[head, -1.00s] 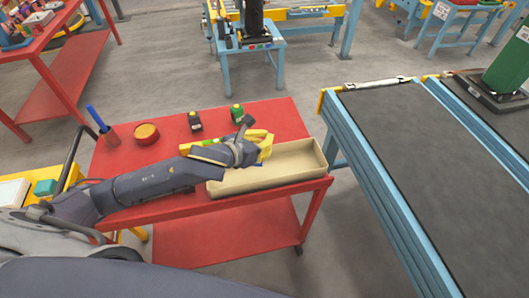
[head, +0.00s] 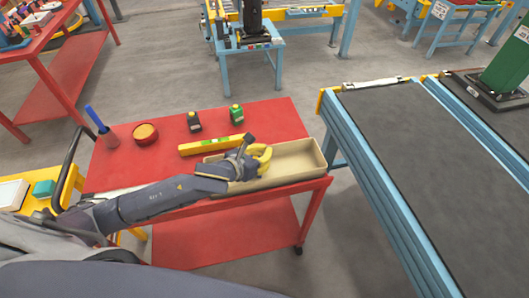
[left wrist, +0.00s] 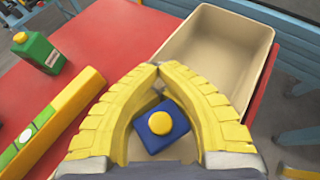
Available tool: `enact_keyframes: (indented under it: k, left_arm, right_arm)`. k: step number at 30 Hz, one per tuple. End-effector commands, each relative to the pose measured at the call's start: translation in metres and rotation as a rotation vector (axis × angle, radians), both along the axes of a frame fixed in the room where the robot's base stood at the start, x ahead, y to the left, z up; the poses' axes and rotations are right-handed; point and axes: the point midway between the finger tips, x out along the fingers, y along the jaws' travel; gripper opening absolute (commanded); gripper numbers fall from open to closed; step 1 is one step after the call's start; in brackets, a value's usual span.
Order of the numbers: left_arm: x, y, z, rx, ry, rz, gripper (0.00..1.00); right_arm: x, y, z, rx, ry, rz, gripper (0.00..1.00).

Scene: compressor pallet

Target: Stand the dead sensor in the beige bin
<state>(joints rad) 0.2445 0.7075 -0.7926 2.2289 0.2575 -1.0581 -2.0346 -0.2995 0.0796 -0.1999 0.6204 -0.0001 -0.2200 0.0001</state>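The beige bin (head: 300,174) is a long open tray at the front right of the red cart; its pale inside also shows in the left wrist view (left wrist: 215,45). My left gripper (head: 262,158) is over the left part of the bin, with its yellow fingers pointing right. In the left wrist view its ridged fingers (left wrist: 156,72) meet at the tips and bow around a blue block with a round yellow top, which I take as the sensor (left wrist: 158,122). The sensor is hidden in the head view, and whether it touches the bin floor cannot be told. My right gripper is not in view.
A yellow spirit level (head: 208,146) lies just behind the bin. A black bottle (head: 194,122) and a green bottle (head: 236,115) stand farther back. A conveyor (head: 420,150) stands at the right.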

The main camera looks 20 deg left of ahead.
Motion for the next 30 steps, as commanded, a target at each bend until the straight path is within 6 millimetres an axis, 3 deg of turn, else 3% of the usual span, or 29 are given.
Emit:
enact_keyframes:
  k: [6,13,23,30]
  left_arm:
    - [0.000,0.000,-0.003,0.000,0.001,0.000,0.02]
    - [0.000,0.000,-0.003,0.000,0.001,0.000,0.27]
    - [-0.001,0.000,0.001,0.000,0.000,0.000,0.27]
    - [-0.025,0.004,0.015,0.002,0.000,-0.017,0.27]
  right_arm:
    - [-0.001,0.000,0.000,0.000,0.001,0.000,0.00]
    - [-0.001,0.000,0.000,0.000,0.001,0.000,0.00]
    - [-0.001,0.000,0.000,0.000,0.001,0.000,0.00]
    - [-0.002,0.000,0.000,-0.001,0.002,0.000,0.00]
